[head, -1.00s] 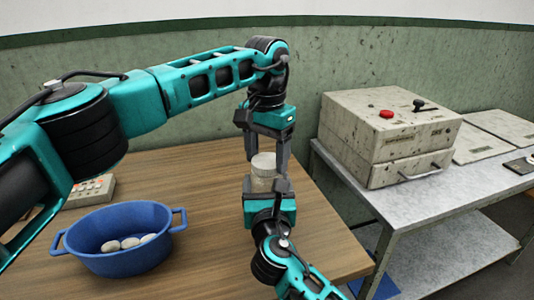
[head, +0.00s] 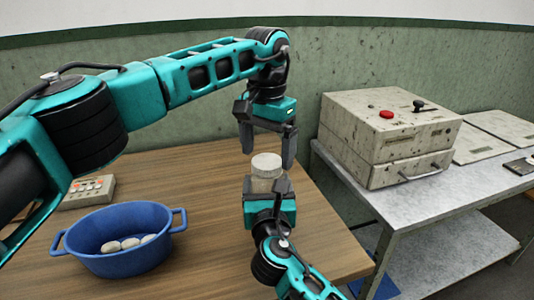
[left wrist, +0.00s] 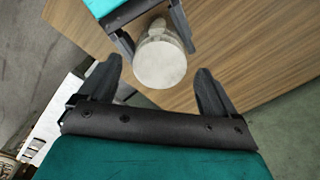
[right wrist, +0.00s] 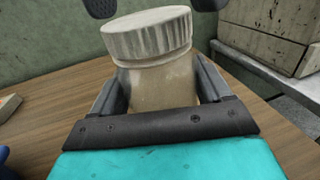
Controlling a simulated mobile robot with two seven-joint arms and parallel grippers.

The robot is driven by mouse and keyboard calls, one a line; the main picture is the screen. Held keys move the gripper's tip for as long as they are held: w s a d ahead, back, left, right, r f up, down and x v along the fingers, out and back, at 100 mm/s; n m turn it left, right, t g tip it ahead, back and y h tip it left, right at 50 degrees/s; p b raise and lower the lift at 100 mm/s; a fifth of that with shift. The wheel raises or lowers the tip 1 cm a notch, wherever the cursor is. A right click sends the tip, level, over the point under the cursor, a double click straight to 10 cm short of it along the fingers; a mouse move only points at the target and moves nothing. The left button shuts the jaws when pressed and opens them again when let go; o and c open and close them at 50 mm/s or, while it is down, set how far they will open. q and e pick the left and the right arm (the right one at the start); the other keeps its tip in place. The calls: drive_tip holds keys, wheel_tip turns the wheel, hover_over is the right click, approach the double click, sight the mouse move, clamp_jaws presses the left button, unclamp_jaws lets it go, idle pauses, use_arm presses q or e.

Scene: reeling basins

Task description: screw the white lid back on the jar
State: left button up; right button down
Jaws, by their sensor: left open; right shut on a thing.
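The jar (head: 262,184) is a beige, cloudy container standing upright at the table's right part; its body also shows in the right wrist view (right wrist: 165,88). The white lid (right wrist: 147,36), ribbed at its side, sits on the jar's mouth; how far it is threaded I cannot tell. It shows from above in the left wrist view (left wrist: 160,64). My right gripper (right wrist: 163,72) is shut on the jar's body, below the lid. My left gripper (head: 267,157) is open, pointing down above the lid, its fingers apart on either side and clear of it.
A blue basin (head: 122,264) with several pale cocoons stands at the front left. A small button box (head: 88,192) lies behind it. A grey metal side table (head: 400,216) at the right bears a stained machine box (head: 385,140) with a red button and lever.

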use_arm(q)
drive_tip(key=shift+r, duration=1.55)
drive_tip(key=shift+c, duration=0.3)
